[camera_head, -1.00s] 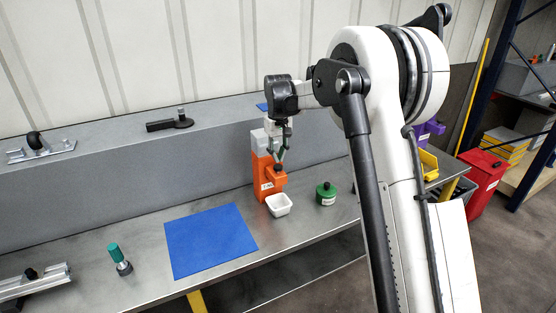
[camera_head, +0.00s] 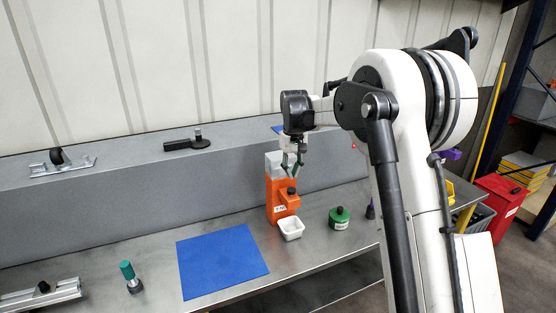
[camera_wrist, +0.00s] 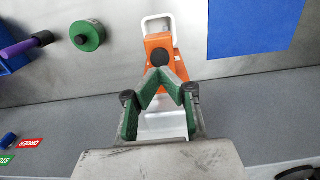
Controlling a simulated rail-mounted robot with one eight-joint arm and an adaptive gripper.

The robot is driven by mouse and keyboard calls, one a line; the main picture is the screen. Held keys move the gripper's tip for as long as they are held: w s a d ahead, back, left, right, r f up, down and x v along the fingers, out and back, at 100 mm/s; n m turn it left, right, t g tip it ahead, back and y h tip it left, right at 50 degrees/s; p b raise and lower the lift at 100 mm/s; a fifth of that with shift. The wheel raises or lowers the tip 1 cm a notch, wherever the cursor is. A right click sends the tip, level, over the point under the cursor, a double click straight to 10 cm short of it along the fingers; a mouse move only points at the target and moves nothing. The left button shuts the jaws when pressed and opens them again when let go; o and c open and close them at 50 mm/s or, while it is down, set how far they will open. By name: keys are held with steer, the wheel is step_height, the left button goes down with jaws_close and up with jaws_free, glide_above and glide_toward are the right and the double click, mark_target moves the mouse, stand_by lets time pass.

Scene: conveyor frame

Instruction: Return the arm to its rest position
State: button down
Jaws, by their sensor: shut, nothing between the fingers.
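My arm is bent, and my gripper (camera_head: 293,172) hangs down in front of the upper part of an orange and grey device (camera_head: 277,208) on the bench. In the wrist view the green-padded fingers of my gripper (camera_wrist: 168,77) meet at their tips, with nothing held. The orange device (camera_wrist: 158,48) lies just beyond the fingertips in that view, partly hidden by them. I cannot tell whether the fingers touch it.
A grey ledge (camera_head: 130,195) runs behind. A red bin (camera_head: 497,205) stands at right.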

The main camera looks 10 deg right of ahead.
steer(key=s+r+m+t+b, duration=0.15)
steer(key=s+r, duration=0.25)
steer(key=s, duration=0.7)
steer(key=s+r+t+b, duration=0.2)
steer(key=s+r+b, duration=0.15)
steer(key=s, duration=0.85)
steer(key=s+f+t+b, duration=0.1)
steer(key=s+f, duration=0.3)
steer(key=s, duration=0.6)
steer(key=s+f+t+b, duration=0.2)
steer(key=s+f, duration=0.3)
steer(key=s, duration=0.5)
steer(key=shift+f+m+t+b, duration=0.3)
steer(key=shift+m+t, duration=0.05)
steer(key=shift+m, duration=0.1)
